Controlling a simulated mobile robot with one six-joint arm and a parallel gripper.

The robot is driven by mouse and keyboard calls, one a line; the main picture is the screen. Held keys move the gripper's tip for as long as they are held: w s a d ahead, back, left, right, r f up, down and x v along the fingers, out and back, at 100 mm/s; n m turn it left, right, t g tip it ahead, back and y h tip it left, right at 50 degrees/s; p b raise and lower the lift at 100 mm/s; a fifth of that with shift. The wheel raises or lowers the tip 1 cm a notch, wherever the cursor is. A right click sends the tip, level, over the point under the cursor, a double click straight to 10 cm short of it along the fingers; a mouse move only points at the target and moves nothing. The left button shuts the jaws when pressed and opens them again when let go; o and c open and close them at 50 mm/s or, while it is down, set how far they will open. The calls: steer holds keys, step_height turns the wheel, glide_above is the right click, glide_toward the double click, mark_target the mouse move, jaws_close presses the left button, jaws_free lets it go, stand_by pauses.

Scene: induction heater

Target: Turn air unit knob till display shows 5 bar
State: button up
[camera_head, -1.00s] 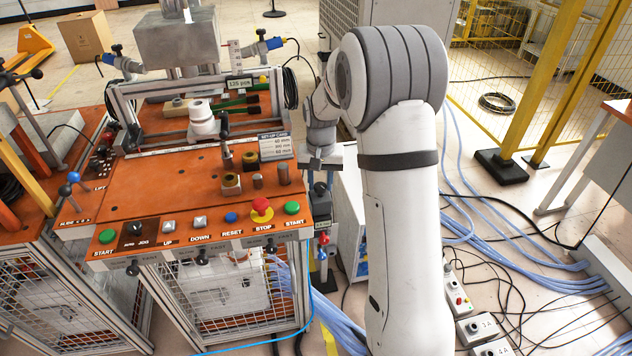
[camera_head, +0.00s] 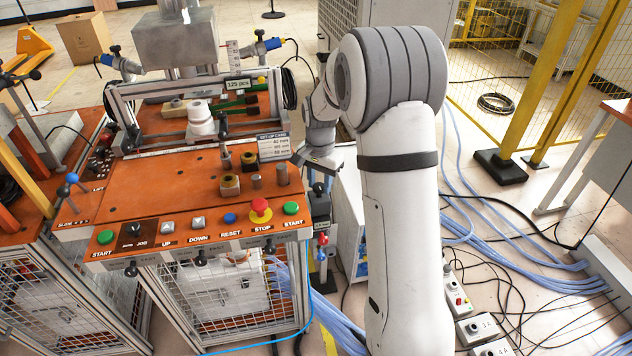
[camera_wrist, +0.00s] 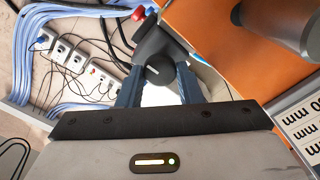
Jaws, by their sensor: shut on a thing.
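The air unit (camera_head: 321,205) is a dark upright body with red and blue fittings below, at the right edge of the orange-topped machine. My gripper (camera_head: 318,176) is above it, at its top. In the wrist view, my gripper's two blue-grey fingers (camera_wrist: 159,84) are shut on the dark round knob (camera_wrist: 160,68), one finger on each side. The knob has a light mark on its face. The air unit's display is too small and partly hidden to read in the head view. In the wrist view it cannot be made out.
The orange machine top (camera_head: 150,185) with its button panel is just left of the air unit. A white size sign (camera_head: 272,147) stands near my wrist. Blue hoses (camera_head: 470,215) and socket boxes (camera_head: 470,328) lie on the floor to the right.

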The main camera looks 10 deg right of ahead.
mark_target(319, 186)
steer(key=shift+s+f, duration=0.15)
steer(key=o, duration=1)
steer(key=shift+c, duration=0.2)
steer(key=shift+r, duration=0.35)
step_height(319, 186, up, 7)
steer(key=shift+r, duration=0.2)
